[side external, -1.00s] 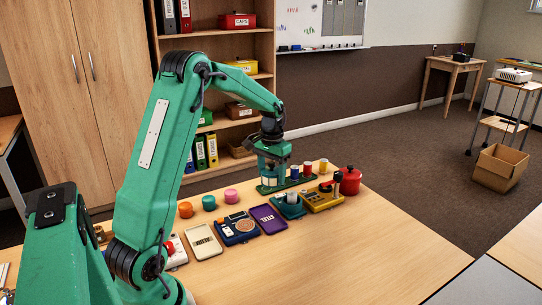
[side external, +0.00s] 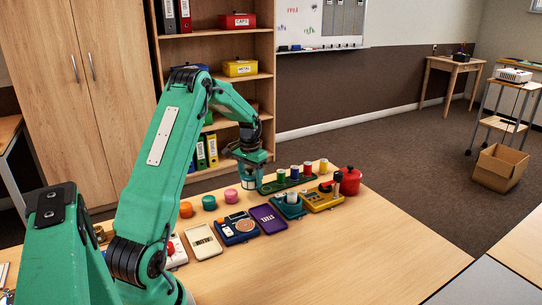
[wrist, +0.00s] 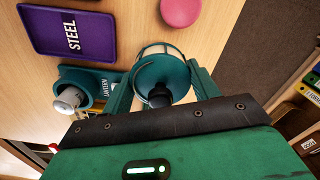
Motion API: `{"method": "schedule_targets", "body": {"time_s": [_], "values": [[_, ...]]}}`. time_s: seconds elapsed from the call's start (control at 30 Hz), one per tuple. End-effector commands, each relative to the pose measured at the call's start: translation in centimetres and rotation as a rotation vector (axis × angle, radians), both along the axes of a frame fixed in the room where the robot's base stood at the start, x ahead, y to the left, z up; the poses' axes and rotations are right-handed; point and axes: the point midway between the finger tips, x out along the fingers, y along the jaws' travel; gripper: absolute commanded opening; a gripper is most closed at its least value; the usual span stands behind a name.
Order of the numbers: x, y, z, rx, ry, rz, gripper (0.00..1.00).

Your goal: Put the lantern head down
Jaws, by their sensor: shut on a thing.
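The lantern head (wrist: 157,70), a teal ring-topped cage with clear sides and a dark knob, is held between the two teal fingers of my gripper (wrist: 158,88) in the wrist view. In the side view my gripper (side external: 251,172) points down with the head low over the far table edge, left of the green rack. I cannot tell whether the head touches the table. The teal lantern base (wrist: 108,80), labelled LANTERN, with a pale bulb (wrist: 68,100) on it, lies to the left in the wrist view. The base also shows in the side view (side external: 290,211).
A pink tub (wrist: 181,10) stands close by the held head. A purple STEEL tray (side external: 268,219), a yellow device (side external: 325,202) and a red pot (side external: 350,182) line the table (side external: 340,255). The table's front is clear.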

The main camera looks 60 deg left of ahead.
Motion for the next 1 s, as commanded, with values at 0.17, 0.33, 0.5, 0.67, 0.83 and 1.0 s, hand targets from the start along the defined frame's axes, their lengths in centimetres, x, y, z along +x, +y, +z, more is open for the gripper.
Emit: {"method": "schedule_targets", "body": {"time_s": [0.17,0.33,0.5,0.67,0.83,1.0], "values": [[-0.2,0.7,-0.4,0.0,0.0,-0.001,0.37],[-0.2,0.7,-0.6,0.0,0.0,-0.001,0.37],[-0.2,0.6,-2.1,-0.002,0.002,-0.001,0.37],[-0.2,0.6,-3.8,-0.002,0.001,0.0,0.37],[-0.2,0.6,-4.4,0.0,0.0,0.0,0.37],[-0.2,0.6,-4.4,0.0,0.0,0.0,0.37]]}}
